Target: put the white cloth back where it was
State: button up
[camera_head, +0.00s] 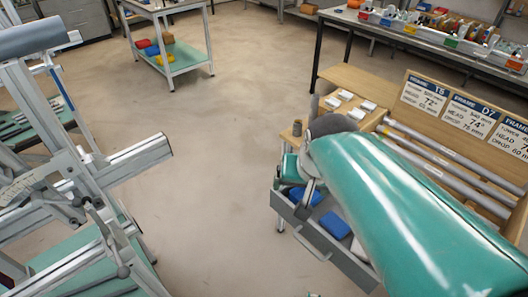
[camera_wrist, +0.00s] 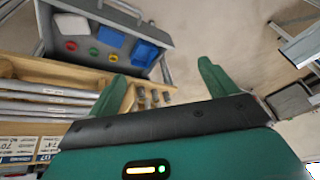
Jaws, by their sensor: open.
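A white folded piece, which looks like the white cloth (camera_wrist: 73,25), lies in an open grey drawer (camera_wrist: 100,62) in the wrist view. Beside it are two blue folded pieces (camera_wrist: 145,53) and small red, green and yellow round items. The head view shows the drawer (camera_head: 318,243) below the wooden bench, with the white cloth (camera_head: 358,249) at its right end, partly hidden by my arm. My gripper (camera_wrist: 161,82) is open and empty in the wrist view, its green fingers spread above the bench edge, apart from the cloth.
The wooden bench (camera_head: 352,80) holds metal tubes (camera_head: 440,163), small white blocks (camera_head: 350,104) and printed sign cards (camera_head: 425,92). A metal frame jig (camera_head: 130,160) stands at left. A trolley (camera_head: 172,50) stands at the back. The floor between is clear.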

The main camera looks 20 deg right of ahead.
jog(key=s+a+r+n+t, duration=0.1)
jog(key=s+a+r+n, duration=0.2)
jog(key=a+n, duration=0.1)
jog(key=shift+a+n, duration=0.4)
jog(key=shift+a, duration=0.2)
jog(key=shift+r, duration=0.1)
dwell(0.4)
